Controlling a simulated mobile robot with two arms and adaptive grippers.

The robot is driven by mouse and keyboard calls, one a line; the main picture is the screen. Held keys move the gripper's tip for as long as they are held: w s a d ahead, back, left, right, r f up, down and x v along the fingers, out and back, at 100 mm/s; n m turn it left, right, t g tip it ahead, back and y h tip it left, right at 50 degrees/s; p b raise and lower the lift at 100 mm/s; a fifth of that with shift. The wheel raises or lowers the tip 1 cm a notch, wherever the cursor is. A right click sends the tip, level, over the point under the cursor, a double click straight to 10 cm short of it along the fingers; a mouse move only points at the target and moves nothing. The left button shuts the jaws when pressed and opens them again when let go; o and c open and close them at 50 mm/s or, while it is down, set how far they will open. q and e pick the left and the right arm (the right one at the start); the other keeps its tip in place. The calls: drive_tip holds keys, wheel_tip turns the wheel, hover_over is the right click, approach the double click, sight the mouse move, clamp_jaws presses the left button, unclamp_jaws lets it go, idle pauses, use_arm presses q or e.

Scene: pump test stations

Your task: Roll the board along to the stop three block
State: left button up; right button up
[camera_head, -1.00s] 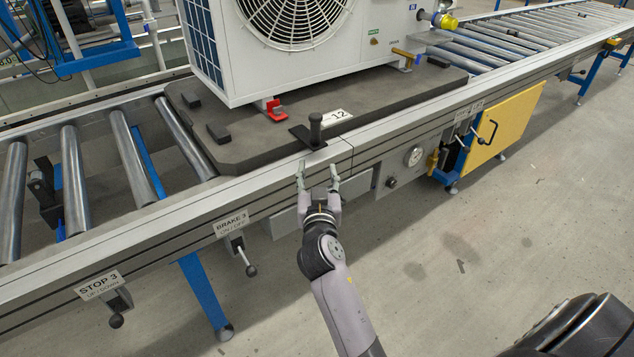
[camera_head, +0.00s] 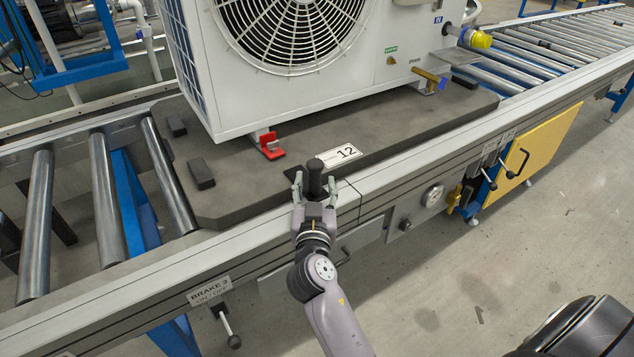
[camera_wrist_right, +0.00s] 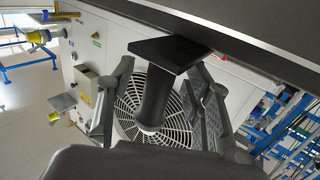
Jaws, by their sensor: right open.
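The board (camera_head: 235,185) is a dark grey slab, marked 12, lying on the roller conveyor with a large white fan unit (camera_head: 215,75) on it. A black upright handle (camera_head: 315,175) stands at its front edge. My right gripper (camera_head: 315,187) is open, with one finger on each side of the handle. In the right wrist view, the handle (camera_wrist_right: 155,97) stands between the spread fingers of the gripper (camera_wrist_right: 162,68), with gaps beside it. I cannot clearly make out the stop three block. My left gripper is not in view.
Bare rollers (camera_head: 105,190) lie left of the board. The brake 3 lever (camera_head: 230,330) hangs below the front rail. The floor in front is clear.

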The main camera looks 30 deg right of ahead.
drive_tip(key=shift+w+d, duration=0.2)
drive_tip(key=shift+w, duration=0.2)
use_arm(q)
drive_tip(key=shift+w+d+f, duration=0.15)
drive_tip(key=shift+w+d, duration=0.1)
use_arm(e)
drive_tip(key=shift+s, duration=0.1)
drive_tip(key=shift+c, duration=0.5)
clamp_jaws()
